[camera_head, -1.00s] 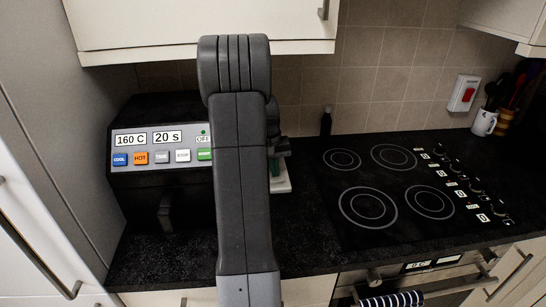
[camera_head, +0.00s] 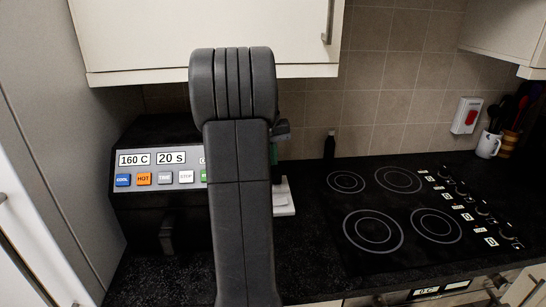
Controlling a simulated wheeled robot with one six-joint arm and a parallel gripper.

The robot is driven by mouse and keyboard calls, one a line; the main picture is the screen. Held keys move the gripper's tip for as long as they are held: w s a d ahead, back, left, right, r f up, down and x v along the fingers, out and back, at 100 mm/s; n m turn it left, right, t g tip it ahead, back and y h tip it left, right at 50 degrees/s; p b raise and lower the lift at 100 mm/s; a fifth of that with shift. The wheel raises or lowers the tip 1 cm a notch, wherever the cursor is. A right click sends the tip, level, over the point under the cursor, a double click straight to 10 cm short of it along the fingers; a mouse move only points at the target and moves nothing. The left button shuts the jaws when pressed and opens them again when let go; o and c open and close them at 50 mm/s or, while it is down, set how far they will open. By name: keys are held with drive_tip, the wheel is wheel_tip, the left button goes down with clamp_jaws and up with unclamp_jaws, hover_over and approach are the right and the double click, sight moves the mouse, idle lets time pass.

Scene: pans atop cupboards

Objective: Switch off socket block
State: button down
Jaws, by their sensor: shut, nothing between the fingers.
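A white plate with a red switch (camera_head: 466,115) is fixed to the tiled wall at the right, above the hob's far corner. It is the only socket-like block I can make out, and its switch position is too small to tell. My grey arm stands upright in the middle of the view, well left of this plate. My gripper's fingers are hidden behind the arm; only a small dark part of the wrist area shows at the arm's right edge.
A black appliance (camera_head: 135,211) with coloured buttons stands on the dark worktop at left, partly behind my arm. A white slab (camera_head: 284,197) lies right of the arm. A black hob (camera_head: 403,222), dark bottle (camera_head: 329,145) and white mug (camera_head: 487,145) are at right. Cupboards (camera_head: 150,35) hang above.

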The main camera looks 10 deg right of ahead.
sight(284, 199)
drive_tip(key=shift+d+r+p, duration=0.15)
drive_tip(key=shift+d+p, duration=0.55)
drive_tip(key=shift+p, duration=0.55)
drive_tip(key=f, duration=0.4)
drive_tip(key=d+f+p, duration=0.1)
drive_tip(key=f, duration=0.4)
drive_tip(key=f+p, duration=0.1)
drive_tip(key=f, duration=0.3)
drive_tip(key=shift+d+f, duration=0.35)
drive_tip(key=shift+f, duration=0.05)
drive_tip(key=shift+f, duration=0.15)
